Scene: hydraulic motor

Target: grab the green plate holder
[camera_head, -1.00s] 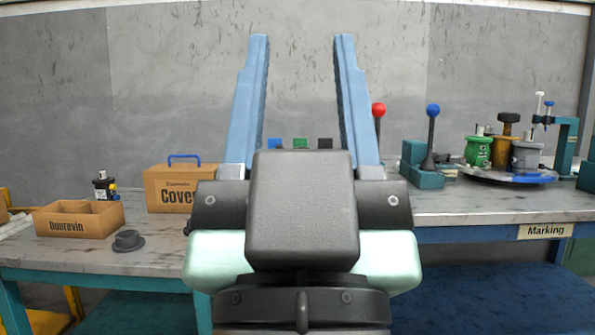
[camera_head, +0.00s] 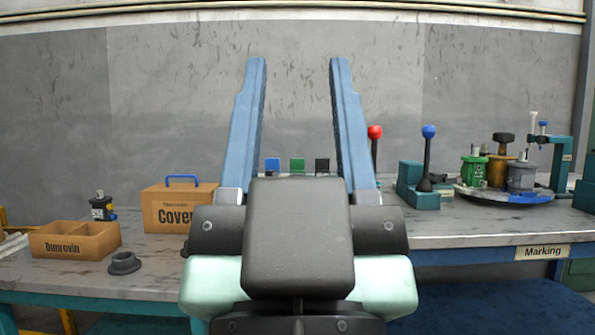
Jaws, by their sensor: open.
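My gripper (camera_head: 297,64) is open, with its two long blue fingers pointing up and apart in the middle of the view. Between the fingers, farther back, stands a row of three small plates: a blue one (camera_head: 272,165), a green one (camera_head: 297,165) and a black one (camera_head: 322,165). The green one is in the middle, roughly centred between the fingers. It appears to be the green plate holder, but its lower part is hidden behind my gripper's dark body. The gripper is empty and not touching it.
A cardboard cover box (camera_head: 178,208), a divided Dunrovin box (camera_head: 75,240) and a dark round part (camera_head: 124,263) sit on the left table. Red-knobbed (camera_head: 375,132) and blue-knobbed (camera_head: 428,132) levers stand right of the fingers. A round tray (camera_head: 480,193) holds several cylinders, including a green one (camera_head: 473,170).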

